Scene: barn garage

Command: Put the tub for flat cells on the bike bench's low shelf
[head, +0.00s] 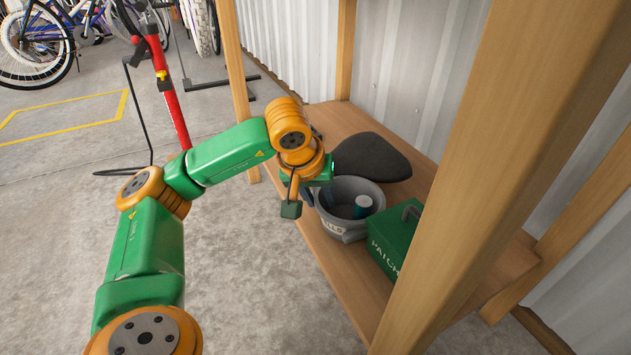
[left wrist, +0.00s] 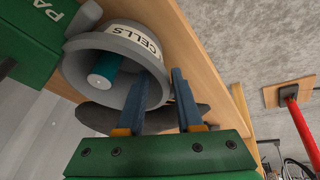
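The tub for flat cells is a grey round tub (head: 354,233) with a pale label ending in "LLS", standing on the wooden low shelf (head: 345,121). In the left wrist view the tub (left wrist: 136,38) reads "CELLS". A teal and white cylinder (head: 362,206) lies inside it. My left gripper (head: 302,200) is at the tub's left rim. In the left wrist view its fingers (left wrist: 162,76) are apart, one over the tub's opening and one outside, with the near rim between them; I cannot tell whether they touch it. My right gripper is not in view.
A green box marked "PATCH" (head: 393,240) stands close to the tub's right. A dark saddle-shaped object (head: 371,157) lies behind it. Wooden posts (head: 480,165) frame the shelf. A red stand (head: 165,85) and bicycles (head: 35,45) are at the far left. Floor before the shelf is clear.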

